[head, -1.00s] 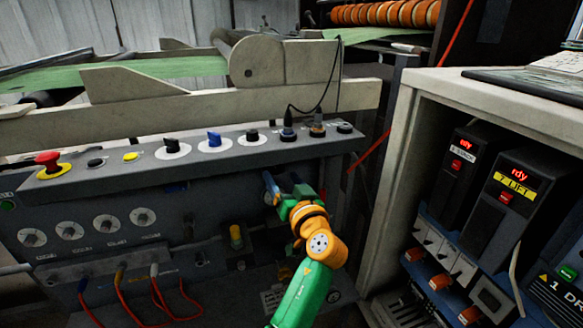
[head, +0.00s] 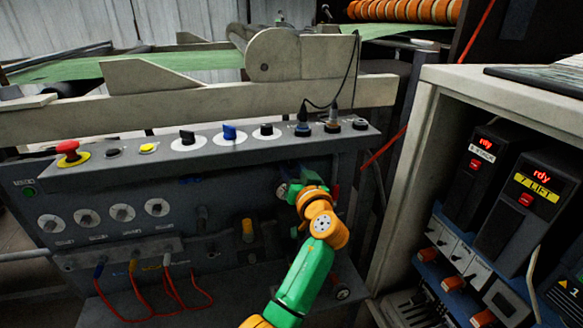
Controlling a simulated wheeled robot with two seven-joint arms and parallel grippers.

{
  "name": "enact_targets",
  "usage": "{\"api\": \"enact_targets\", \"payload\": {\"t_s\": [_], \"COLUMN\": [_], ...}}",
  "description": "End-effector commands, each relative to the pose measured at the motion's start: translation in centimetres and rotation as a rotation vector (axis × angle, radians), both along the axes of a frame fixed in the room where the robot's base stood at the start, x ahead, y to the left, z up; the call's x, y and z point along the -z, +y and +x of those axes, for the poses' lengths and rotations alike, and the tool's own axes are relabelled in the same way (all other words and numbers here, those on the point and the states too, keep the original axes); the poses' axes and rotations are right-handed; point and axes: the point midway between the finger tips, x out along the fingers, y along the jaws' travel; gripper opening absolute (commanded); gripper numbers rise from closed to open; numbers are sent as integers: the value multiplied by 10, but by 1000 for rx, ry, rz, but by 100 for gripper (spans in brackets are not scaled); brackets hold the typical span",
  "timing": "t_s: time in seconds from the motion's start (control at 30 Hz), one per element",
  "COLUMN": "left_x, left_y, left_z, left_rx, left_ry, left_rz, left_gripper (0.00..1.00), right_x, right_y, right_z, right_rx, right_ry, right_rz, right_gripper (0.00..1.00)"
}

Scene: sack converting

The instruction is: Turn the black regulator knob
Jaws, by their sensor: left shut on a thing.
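My left gripper (head: 288,186) is at the front of the grey control panel (head: 130,195), just under its overhanging ledge. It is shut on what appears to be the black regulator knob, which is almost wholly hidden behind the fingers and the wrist. I cannot tell the knob's angle. Black rotary knobs also stand on the ledge above, one on a white disc (head: 187,137) and another to its right (head: 266,130). My right gripper is not in view.
A red mushroom button (head: 68,148), a blue selector (head: 229,132) and cable plugs (head: 303,128) sit on the ledge above. Red cables (head: 170,290) hang lower left. A cabinet with drive units (head: 530,195) stands at right.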

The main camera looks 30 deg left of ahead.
Motion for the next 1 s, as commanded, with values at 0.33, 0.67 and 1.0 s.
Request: {"api": "enact_targets", "payload": {"t_s": [0.33,0.67,1.0], "left_x": [-2,-3,-2], "left_y": [0,0,1], "left_z": [0,-1,-1], "left_rx": [0,0,0], "left_ry": [149,386,589], "left_rz": [129,330,504], "left_gripper": [0,0,0], "right_x": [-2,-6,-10], "right_y": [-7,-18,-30], "right_z": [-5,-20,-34], "right_rx": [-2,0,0], "right_ry": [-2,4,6], "right_rz": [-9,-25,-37], "right_gripper": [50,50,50]}}
